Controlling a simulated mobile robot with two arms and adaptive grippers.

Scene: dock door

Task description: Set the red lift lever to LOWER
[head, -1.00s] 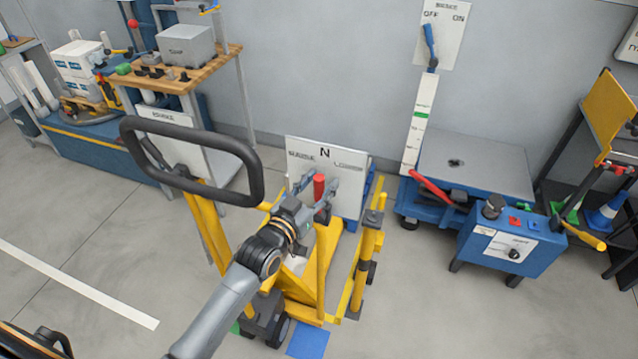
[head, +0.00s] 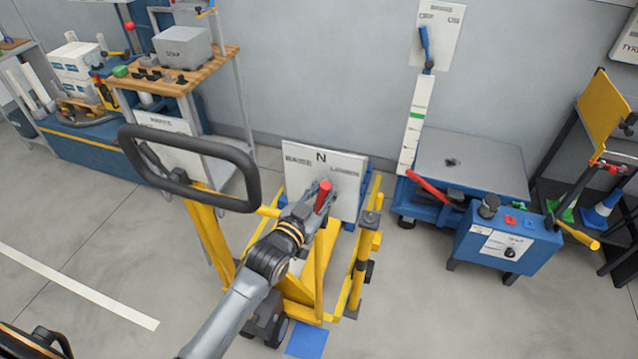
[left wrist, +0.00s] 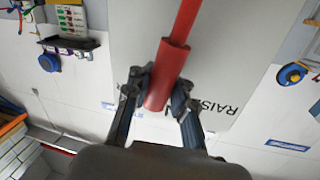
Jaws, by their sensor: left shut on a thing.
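The red lift lever (head: 324,196) stands in front of a white panel (head: 346,193) marked RAISE on the left, N in the middle and LOWER on the right. In the head view the lever's top leans a little to the right, toward the LOWER side. My left gripper (head: 317,207) is shut on the lever's red grip. In the left wrist view the red lever (left wrist: 174,58) runs between the two fingers of my left gripper (left wrist: 160,86), with RAISE partly readable beside it. The lever's base is hidden. My right gripper is not in view.
The panel is on a yellow trolley (head: 206,232) with a black loop handle (head: 255,175). A yellow post (head: 360,265) stands just right of the gripper. A blue lift table (head: 478,165) and blue control box (head: 510,246) are further right. A workbench (head: 185,82) stands behind left.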

